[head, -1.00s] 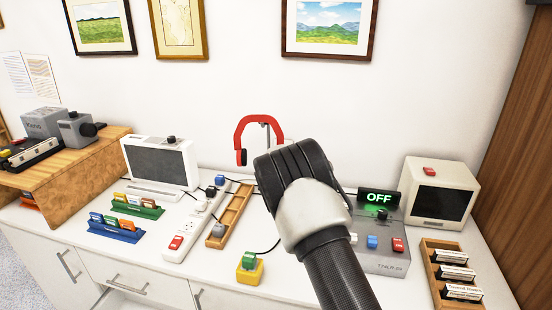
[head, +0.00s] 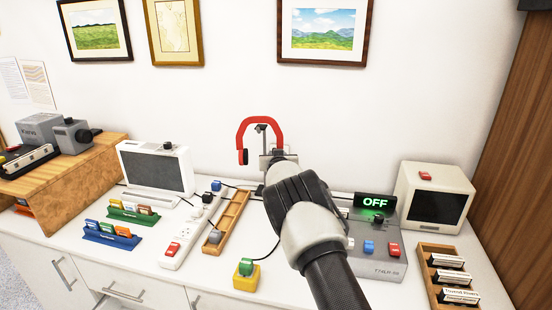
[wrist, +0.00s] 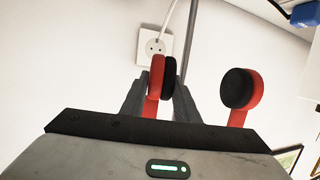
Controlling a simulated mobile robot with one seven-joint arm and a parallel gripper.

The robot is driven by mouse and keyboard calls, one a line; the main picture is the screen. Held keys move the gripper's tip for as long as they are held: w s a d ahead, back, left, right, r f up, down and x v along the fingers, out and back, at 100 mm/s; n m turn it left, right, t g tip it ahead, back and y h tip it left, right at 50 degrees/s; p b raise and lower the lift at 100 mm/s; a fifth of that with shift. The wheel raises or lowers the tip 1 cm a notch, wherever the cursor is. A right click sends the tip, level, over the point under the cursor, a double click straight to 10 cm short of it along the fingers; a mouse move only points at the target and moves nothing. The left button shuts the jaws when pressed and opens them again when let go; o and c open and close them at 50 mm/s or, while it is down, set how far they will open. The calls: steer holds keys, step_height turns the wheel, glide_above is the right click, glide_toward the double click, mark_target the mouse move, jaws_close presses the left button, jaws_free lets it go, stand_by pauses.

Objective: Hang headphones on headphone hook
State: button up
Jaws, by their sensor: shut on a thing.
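The red headphones (head: 272,124) with black ear pads are upright, band uppermost, in the head view. My gripper (wrist: 158,92) is shut on one ear cup (wrist: 157,75) of the headphones; the other ear cup (wrist: 238,88) hangs free at the right in the wrist view. The headphone hook (head: 262,128) is a thin metal stand with a dark top, showing just under the arch of the band. I cannot tell whether the band touches it. Its grey post (wrist: 190,40) rises beside the held cup in the wrist view. My wrist hides the stand's lower part in the head view.
A white speaker-like box (head: 157,168), a power strip (head: 190,232) and a wooden tray (head: 228,222) stand left of my arm. A grey control box (head: 378,262) with an OFF display (head: 375,202) and a small monitor (head: 435,200) are at right.

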steer(key=shift+w+d+f, duration=0.1)
steer(key=shift+w, duration=0.4)
steer(key=shift+w+d+f+b, duration=0.1)
steer(key=shift+w+f+b, duration=0.3)
steer(key=shift+b, duration=0.65)
steer(key=shift+w+f+b, duration=0.15)
steer(key=shift+f+b, duration=0.45)
steer(key=shift+b, duration=0.45)
steer(key=o, duration=1.2)
steer(key=shift+o, duration=0.3)
steer(key=shift+f, duration=0.15)
